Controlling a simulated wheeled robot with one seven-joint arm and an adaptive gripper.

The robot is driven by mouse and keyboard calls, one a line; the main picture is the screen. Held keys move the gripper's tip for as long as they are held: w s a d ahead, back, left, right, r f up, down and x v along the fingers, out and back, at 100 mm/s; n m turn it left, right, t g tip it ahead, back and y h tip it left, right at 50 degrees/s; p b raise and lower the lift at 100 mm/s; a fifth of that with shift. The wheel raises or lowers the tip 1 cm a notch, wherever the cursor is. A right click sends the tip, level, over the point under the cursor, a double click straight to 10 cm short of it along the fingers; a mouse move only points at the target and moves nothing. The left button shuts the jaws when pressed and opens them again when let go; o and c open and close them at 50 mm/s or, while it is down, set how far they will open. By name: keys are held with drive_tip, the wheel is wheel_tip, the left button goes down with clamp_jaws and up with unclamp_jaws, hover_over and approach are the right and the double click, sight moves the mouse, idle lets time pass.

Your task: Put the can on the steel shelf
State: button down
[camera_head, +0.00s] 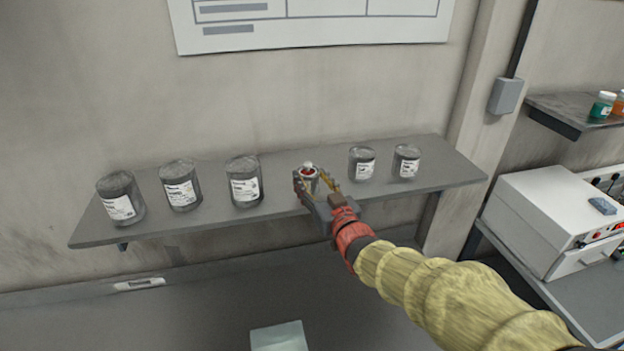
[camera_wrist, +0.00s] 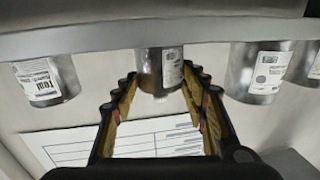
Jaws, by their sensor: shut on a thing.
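The steel shelf (camera_head: 285,203) is a long grey board on the wall. In the wrist view, which looks upside down, the grey metal can (camera_wrist: 151,68) with a white label stands between my gripper's fingers (camera_wrist: 160,80). The can looks upright, its base in line with the shelf (camera_wrist: 95,40). I cannot tell if it touches the surface. My fingers hide part of it in the head view.
Three larger labelled cans (camera_head: 182,186) stand left of my gripper. Two smaller cans (camera_head: 362,163) stand close on its right. The shelf's right end is bare. A white box-shaped device (camera_head: 545,220) stands at the right, below another shelf (camera_head: 565,110). A table lies below.

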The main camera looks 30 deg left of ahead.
drive_tip(key=shift+r, duration=0.1)
drive_tip(key=c, duration=1)
unclamp_jaws()
drive_tip(key=shift+s+d, duration=0.1)
drive_tip(key=shift+d, duration=0.05)
drive_tip(key=b+v, duration=0.1)
drive_tip(key=v, duration=1)
drive_tip(key=shift+s+d+b, duration=0.25)
drive_tip(key=shift+b, duration=0.15)
